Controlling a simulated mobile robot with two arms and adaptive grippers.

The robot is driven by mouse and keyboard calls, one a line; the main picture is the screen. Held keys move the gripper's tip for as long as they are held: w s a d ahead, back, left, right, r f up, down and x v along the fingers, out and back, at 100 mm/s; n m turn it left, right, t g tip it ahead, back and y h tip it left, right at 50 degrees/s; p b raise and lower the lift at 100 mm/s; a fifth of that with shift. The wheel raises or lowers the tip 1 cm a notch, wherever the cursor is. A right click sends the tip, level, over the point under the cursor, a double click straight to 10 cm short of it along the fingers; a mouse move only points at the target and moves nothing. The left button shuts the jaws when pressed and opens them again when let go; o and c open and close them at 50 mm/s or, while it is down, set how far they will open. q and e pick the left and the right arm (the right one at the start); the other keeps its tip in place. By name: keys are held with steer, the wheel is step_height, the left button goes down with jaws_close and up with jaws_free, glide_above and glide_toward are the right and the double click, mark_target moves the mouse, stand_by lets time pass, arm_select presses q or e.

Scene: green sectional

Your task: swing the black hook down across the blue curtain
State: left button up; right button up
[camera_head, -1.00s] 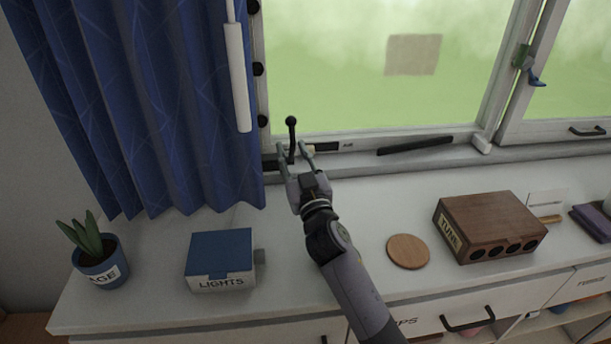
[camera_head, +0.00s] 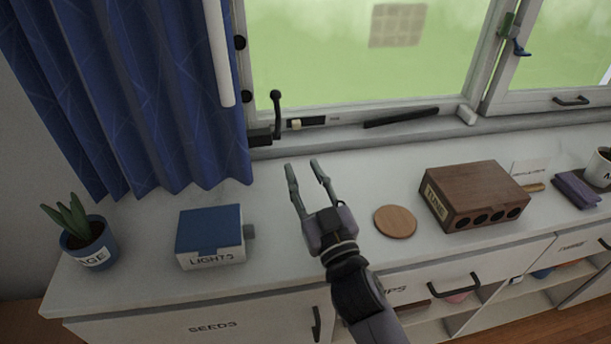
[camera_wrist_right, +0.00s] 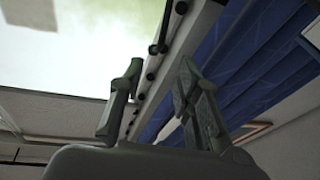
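The black hook (camera_head: 277,112) is a thin upright rod with a ball on top, at the left end of the window sill. Its foot is by a dark block beside the lower right edge of the blue curtain (camera_head: 150,90). The hook stands beside the curtain, not across it. My right gripper (camera_head: 303,166) is open and empty over the white counter, in front of and apart from the hook. In the wrist view its two fingers (camera_wrist_right: 155,95) are spread, with the curtain (camera_wrist_right: 240,65) behind to the right. My left gripper is not in view.
A blue-lidded LIGHTS box (camera_head: 211,237) and a potted plant (camera_head: 83,240) stand on the counter at left. A round wooden disc (camera_head: 395,221) and a brown TUNE box (camera_head: 474,196) are to the right. A white rod (camera_head: 219,55) hangs before the curtain.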

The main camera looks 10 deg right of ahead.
mark_target(279, 122)
steer(key=w+a+r+n+g+p, duration=0.1)
steer(key=w+n+p, duration=0.3)
steer(key=n, duration=0.8)
steer(key=w+a+r+n+p, duration=0.1)
steer(key=w+n+p, duration=0.4)
steer(key=n+p, duration=0.3)
steer(key=w+a+r+n+g+h+p, duration=0.1)
steer(key=w+n+p, duration=0.3)
steer(key=n, duration=1.1)
steer(key=shift+w+r+n+g+p, duration=0.15)
steer(key=shift+w+n+g+p, duration=0.15)
steer(key=shift+p, duration=1.15)
steer(key=shift+w, duration=0.7)
steer(key=shift+c, duration=0.2)
jaws_close()
